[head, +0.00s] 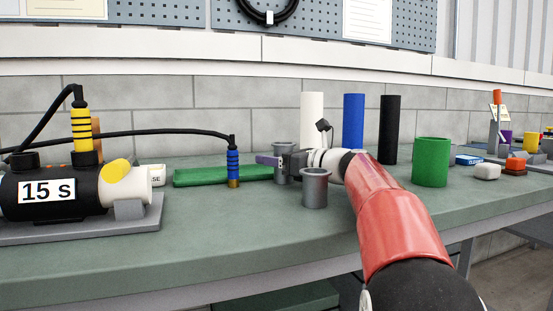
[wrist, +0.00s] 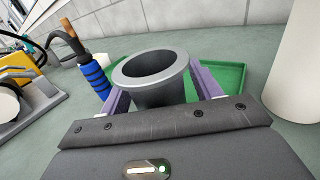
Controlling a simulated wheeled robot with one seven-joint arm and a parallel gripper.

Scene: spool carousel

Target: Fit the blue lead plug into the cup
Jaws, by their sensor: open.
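The blue lead plug (head: 233,165) stands upright, brass end down, left of my gripper, with a black cable from its top. It also shows in the wrist view (wrist: 93,75), left of the cup. Two grey cups stand near the arm: a rear cup (head: 283,148) and a front cup (head: 315,190). My gripper (head: 268,160) has purple fingers and is open around the rear cup. In the wrist view this cup (wrist: 150,68) sits upright between the fingers (wrist: 158,88), with its mouth open. I cannot tell whether the fingers touch it. The front cup is not in the wrist view.
A green tray (head: 200,178) lies behind the plug. A black machine marked "15 S" (head: 47,191) with a yellow-ringed plug (head: 82,125) stands at left. White, blue (head: 353,120), black and green (head: 431,162) cylinders stand at right. The front left tabletop is clear.

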